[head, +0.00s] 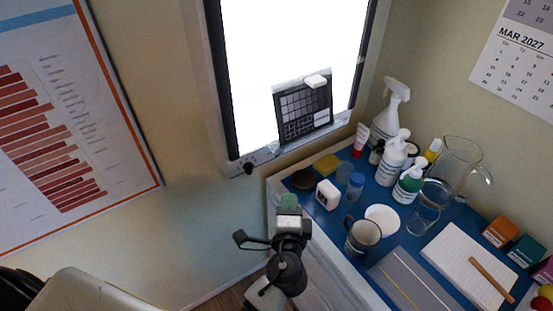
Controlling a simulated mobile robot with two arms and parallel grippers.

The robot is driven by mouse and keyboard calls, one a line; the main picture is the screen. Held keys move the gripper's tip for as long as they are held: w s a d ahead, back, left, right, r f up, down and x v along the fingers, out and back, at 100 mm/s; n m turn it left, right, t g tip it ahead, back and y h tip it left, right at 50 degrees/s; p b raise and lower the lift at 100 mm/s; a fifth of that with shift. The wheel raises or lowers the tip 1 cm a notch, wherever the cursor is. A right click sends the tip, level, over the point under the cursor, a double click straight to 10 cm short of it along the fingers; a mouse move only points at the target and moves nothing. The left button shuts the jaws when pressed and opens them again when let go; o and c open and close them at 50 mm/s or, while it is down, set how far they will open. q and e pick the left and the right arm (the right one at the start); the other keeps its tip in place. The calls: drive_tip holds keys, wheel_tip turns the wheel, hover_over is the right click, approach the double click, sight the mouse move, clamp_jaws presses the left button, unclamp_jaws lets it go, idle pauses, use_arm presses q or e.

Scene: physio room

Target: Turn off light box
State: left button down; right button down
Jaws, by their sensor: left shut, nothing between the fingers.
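The light box (285,40) hangs on the wall at the top centre, and its panel glows bright white. A dark sheet with a grid of squares (305,108) is on its lower right part, with a small white block at its top. A small black knob (248,168) shows at the lower left of the light box's bottom rim. My left gripper (289,207) is below and to the right of the knob, apart from it, near the blue table's left edge. It points up the picture and is shut and empty. My right gripper is out of view.
The blue-topped table (385,242) at right holds a spray bottle (391,108), pump bottles, a glass jug (458,165), a mug (362,237), a white timer-like cube (328,194) and a notepad (462,262). A chart (65,130) hangs at left. The wall left of the knob is clear.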

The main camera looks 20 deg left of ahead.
use_arm(q)
drive_tip(key=a+p+x, duration=0.2)
drive_tip(key=p+x, duration=0.2)
drive_tip(key=x, duration=0.9)
drive_tip(key=shift+s+a+f, duration=0.15)
drive_tip(key=shift+s+a, duration=0.15)
drive_tip(key=shift+s, duration=0.15)
